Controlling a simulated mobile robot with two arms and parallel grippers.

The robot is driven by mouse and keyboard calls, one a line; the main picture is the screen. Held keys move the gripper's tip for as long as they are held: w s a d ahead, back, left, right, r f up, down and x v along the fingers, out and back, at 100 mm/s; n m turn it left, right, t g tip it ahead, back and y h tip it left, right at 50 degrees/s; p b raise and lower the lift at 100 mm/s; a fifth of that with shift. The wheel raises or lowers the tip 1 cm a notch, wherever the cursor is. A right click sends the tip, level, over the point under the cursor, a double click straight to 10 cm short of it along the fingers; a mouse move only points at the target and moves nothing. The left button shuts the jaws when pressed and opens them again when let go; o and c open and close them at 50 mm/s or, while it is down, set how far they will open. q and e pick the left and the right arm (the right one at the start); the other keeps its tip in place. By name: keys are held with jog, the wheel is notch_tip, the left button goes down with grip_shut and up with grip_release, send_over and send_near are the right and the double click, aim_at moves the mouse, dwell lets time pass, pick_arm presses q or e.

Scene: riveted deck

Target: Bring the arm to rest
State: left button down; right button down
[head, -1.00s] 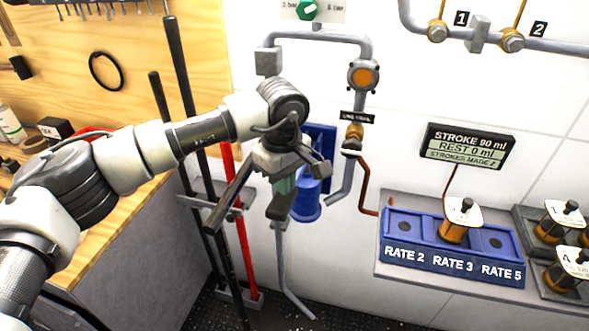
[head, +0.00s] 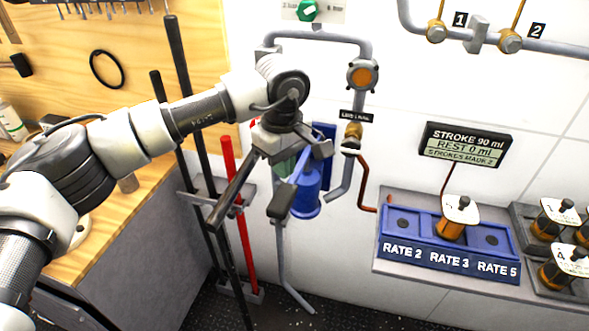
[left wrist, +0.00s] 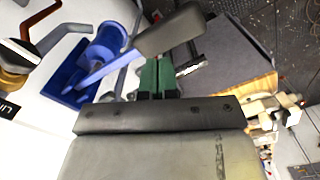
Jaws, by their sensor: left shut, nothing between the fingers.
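My left arm (head: 198,112) reaches in from the left in the head view. Its gripper (head: 284,168) is by the blue wall pump (head: 307,190). The green fingers are shut with nothing between them; they also show in the left wrist view (left wrist: 157,72). The pump's blue lever (left wrist: 107,68) ends in a dark grip (head: 281,201). In the head view this grip is just below the fingers, and in the left wrist view it lies just beyond their tips. I cannot tell whether they touch. My right gripper is not in view.
A display (head: 466,146) reads stroke 90 ml, rest 0 ml. A blue block (head: 408,246) marked RATE 2, 3, 5 has an amber plug (head: 452,229) in its middle socket. Pipes (head: 318,36) run above the pump. Upright rods and a red bar (head: 239,205) stand left of it, beside a wooden bench (head: 120,215).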

pick_arm(q)
notch_tip(320, 180, up, 2)
jog(key=shift+r+p, duration=0.2)
jog(key=shift+p, duration=0.2)
